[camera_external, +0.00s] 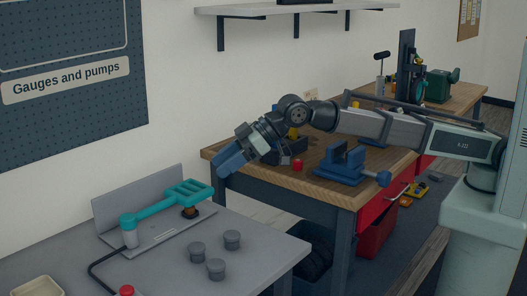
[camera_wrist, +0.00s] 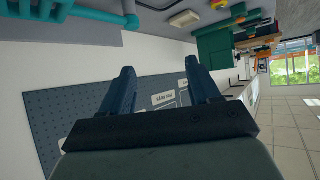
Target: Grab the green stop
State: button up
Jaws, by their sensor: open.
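No part is clearly marked as the green stop, so I cannot tell which thing it is. A teal-green frame with a handle (camera_external: 185,195) sits over a flat grey plate on the grey bench at lower left; part of it shows at the top left of the wrist view (camera_wrist: 85,12). A dark green block (camera_wrist: 215,47) shows at the top of the wrist view. My gripper (camera_external: 222,170) is in the air near the wooden bench's left corner, above and right of the teal frame. In the wrist view its two blue fingers (camera_wrist: 160,68) are apart, with nothing between them.
Three grey knobs (camera_external: 216,268) stand on the grey bench, with a red button (camera_external: 125,291) at its front. A blue vise (camera_external: 343,165) and a small red piece (camera_external: 298,165) are on the wooden bench. A green machine (camera_external: 438,86) stands on the far bench.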

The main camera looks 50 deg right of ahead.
notch_tip(320, 180, up, 7)
jog(key=w+d+m+h, duration=0.2)
jog(key=w+d, duration=1.1)
jog(key=d, duration=0.4)
jog(key=w+d+m+h, duration=0.2)
jog(key=w+d, duration=1.2)
jog(key=d, duration=0.3)
jog(key=w+d+m+h, duration=0.1)
jog(key=w+d, duration=0.2)
jog(key=d, duration=1.2)
jog(key=w+d+m+h, duration=0.1)
jog(key=w+d+h, duration=0.1)
jog(key=d, duration=1.4)
jog(key=w+a+f, duration=0.1)
jog(key=w+f, duration=0.1)
jog(key=f, duration=0.5)
jog(key=w+a+f, duration=0.1)
jog(key=w+f, duration=0.2)
jog(key=f, duration=0.5)
jog(key=w+a+f, duration=0.2)
jog(key=f, duration=0.5)
jog(key=shift+w+f, duration=0.25)
jog(key=shift+c, duration=0.4)
